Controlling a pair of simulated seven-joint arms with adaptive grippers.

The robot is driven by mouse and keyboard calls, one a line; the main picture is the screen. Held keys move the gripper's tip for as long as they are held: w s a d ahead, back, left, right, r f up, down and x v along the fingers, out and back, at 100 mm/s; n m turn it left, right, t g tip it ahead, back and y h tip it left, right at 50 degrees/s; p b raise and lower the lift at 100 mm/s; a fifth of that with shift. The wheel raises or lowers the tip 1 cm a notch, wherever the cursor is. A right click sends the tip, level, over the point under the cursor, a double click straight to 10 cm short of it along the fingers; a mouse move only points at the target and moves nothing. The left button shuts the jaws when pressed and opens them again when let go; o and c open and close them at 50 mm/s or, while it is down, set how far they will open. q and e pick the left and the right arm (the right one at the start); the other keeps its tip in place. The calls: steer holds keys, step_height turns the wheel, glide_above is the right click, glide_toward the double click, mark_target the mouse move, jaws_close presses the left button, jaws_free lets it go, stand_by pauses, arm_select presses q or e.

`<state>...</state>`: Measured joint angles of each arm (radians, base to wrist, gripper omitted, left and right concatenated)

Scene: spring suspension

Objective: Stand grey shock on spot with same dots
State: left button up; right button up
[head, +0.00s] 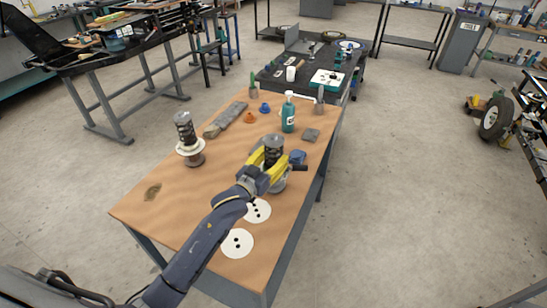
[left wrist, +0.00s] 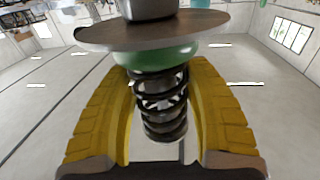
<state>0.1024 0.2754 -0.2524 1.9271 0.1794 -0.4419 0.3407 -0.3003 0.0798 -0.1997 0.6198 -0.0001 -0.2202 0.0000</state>
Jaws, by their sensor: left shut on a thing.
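My left gripper (head: 268,170) has its yellow fingers closed around the dark coil spring of a grey shock (head: 274,150), which stands about upright at the table's right side. In the left wrist view the same shock (left wrist: 160,100) sits between both fingers, with a green ring and a wide disc above the spring. I cannot tell whether its base touches the table. A white round spot with several black dots (head: 257,212) lies just in front of the gripper. Another white spot with two dots (head: 237,244) lies nearer the front edge. My right gripper is out of view.
A second shock (head: 186,132) with a pale collar and brown base stands at the left. The front left of the wooden table (head: 185,210) is mostly clear.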

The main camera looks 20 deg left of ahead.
arm_select(q)
steer(key=o, duration=1.5)
steer(key=shift+f, duration=0.15)
steer(key=shift+r, duration=0.2)
steer(key=v, duration=1.2)
